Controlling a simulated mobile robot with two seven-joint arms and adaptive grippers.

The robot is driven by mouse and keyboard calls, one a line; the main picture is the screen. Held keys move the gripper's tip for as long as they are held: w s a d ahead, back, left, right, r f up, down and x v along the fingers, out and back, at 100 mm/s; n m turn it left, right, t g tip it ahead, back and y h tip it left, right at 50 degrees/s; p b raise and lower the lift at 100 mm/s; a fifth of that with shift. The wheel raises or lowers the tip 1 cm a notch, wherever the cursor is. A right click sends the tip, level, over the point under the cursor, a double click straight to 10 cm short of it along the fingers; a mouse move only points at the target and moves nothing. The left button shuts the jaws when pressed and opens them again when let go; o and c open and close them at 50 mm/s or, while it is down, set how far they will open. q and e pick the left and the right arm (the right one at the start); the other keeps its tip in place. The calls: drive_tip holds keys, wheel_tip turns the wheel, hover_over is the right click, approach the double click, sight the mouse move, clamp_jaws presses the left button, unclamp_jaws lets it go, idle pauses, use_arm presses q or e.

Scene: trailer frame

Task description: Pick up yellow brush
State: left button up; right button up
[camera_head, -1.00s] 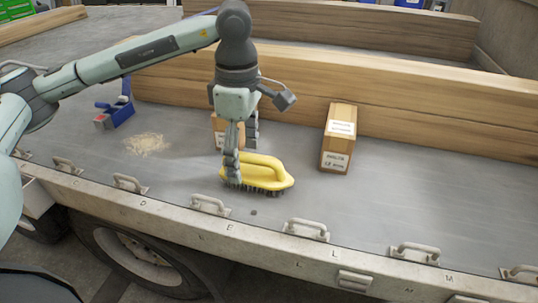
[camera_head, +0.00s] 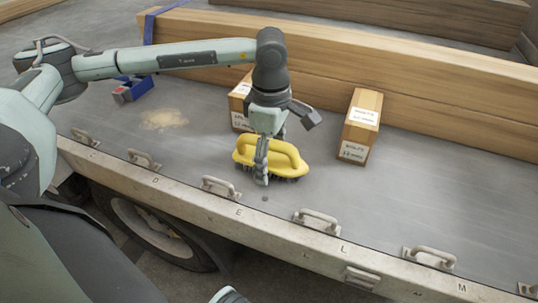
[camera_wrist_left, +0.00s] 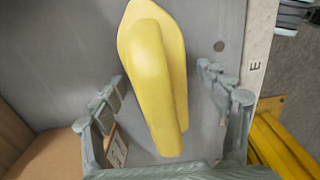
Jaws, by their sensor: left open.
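The yellow brush (camera_head: 285,152) lies bristles down on the grey trailer bed, near its front edge. It has a raised loop handle and dark bristles. My left gripper (camera_head: 262,170) points down over the brush; one finger is in front of it, and the other is mostly hidden behind. In the left wrist view the brush (camera_wrist_left: 154,75) lies between the two spread fingers of the gripper (camera_wrist_left: 158,95), with a gap on each side. The left gripper is open and holds nothing. My right gripper is not seen.
A cardboard box (camera_head: 240,104) stands close behind the gripper, and another box (camera_head: 361,125) stands to the right. Long wooden beams (camera_head: 420,95) run behind. A blue tool (camera_head: 132,89) and a sawdust pile (camera_head: 163,119) lie left. Metal handles (camera_head: 316,219) line the front edge.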

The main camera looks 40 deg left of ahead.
use_arm(q)
drive_tip(key=shift+c, duration=1.7)
drive_tip(key=c, duration=1)
drive_tip(key=shift+r, duration=0.5)
drive_tip(key=r, duration=0.3)
drive_tip(key=shift+s+a+r+b, duration=0.25)
drive_tip(key=shift+a+r+b, duration=0.05)
drive_tip(key=s+a+r, duration=0.2)
drive_tip(key=s+a+r+b, duration=0.1)
drive_tip(key=s+a+r, duration=0.1)
drive_tip(key=s, duration=0.1)
drive_tip(key=s+a+r, duration=0.2)
drive_tip(key=s+a, duration=0.1)
drive_tip(key=shift+s+r, duration=0.25)
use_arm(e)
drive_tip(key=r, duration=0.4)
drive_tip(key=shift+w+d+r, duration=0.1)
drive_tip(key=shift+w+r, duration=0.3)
use_arm(q)
drive_tip(key=shift+d, duration=0.1)
